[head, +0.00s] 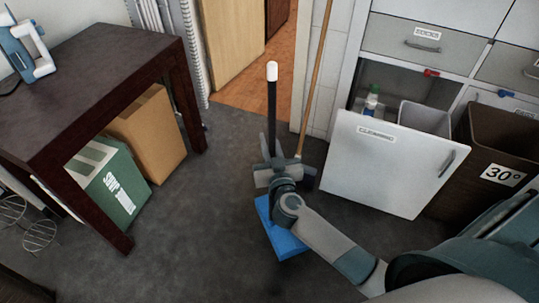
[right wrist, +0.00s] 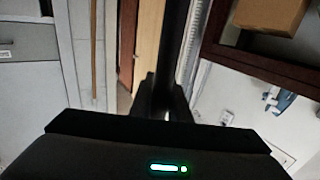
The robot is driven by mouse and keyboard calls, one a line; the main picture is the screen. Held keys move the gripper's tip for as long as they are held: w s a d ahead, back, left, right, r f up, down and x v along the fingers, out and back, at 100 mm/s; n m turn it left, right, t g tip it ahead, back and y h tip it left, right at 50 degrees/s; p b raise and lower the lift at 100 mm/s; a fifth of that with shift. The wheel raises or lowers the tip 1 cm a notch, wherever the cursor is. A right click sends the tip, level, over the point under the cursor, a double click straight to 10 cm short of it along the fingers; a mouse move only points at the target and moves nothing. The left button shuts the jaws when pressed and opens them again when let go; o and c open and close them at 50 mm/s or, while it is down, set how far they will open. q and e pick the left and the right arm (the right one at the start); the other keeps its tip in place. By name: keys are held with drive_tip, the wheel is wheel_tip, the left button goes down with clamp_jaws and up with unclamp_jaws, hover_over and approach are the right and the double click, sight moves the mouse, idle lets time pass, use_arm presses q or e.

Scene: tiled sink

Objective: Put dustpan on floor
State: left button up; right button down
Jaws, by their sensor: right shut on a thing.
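The dustpan has a blue pan (head: 287,243) and a long upright black handle with a white tip (head: 272,72). My right gripper (head: 275,163) is shut around the handle, well below the tip. In the right wrist view the dark handle (right wrist: 175,45) runs up from between the fingers of my right gripper (right wrist: 165,95). My arm hides part of the pan and the lower handle. The pan is low over the grey floor (head: 215,235); I cannot tell whether it touches. My left gripper is not in view.
A wooden pole (head: 315,75) leans by the wall behind the dustpan. An open white cabinet front labelled cleaning (head: 385,165) and a brown bin (head: 495,160) stand right. A dark table (head: 100,75) with green (head: 110,185) and brown boxes (head: 150,130) beneath is left. Floor between is clear.

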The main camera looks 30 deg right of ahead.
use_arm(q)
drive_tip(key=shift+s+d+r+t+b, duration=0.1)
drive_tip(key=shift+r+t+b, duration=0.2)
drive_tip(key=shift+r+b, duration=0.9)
use_arm(e)
drive_tip(key=shift+h, duration=0.3)
drive_tip(key=shift+w+d+f+p, duration=0.15)
drive_tip(key=shift+w+f, duration=0.05)
drive_tip(key=shift+f, duration=0.45)
drive_tip(key=shift+w+d+f+p, duration=0.1)
drive_tip(key=shift+w+d+f, duration=0.1)
drive_tip(key=shift+f, duration=0.45)
drive_tip(key=shift+w+d+f+p, duration=0.1)
drive_tip(key=shift+w+f+p, duration=0.1)
drive_tip(key=shift+f, duration=0.45)
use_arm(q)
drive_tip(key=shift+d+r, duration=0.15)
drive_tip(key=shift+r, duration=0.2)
use_arm(e)
drive_tip(key=shift+f, duration=0.1)
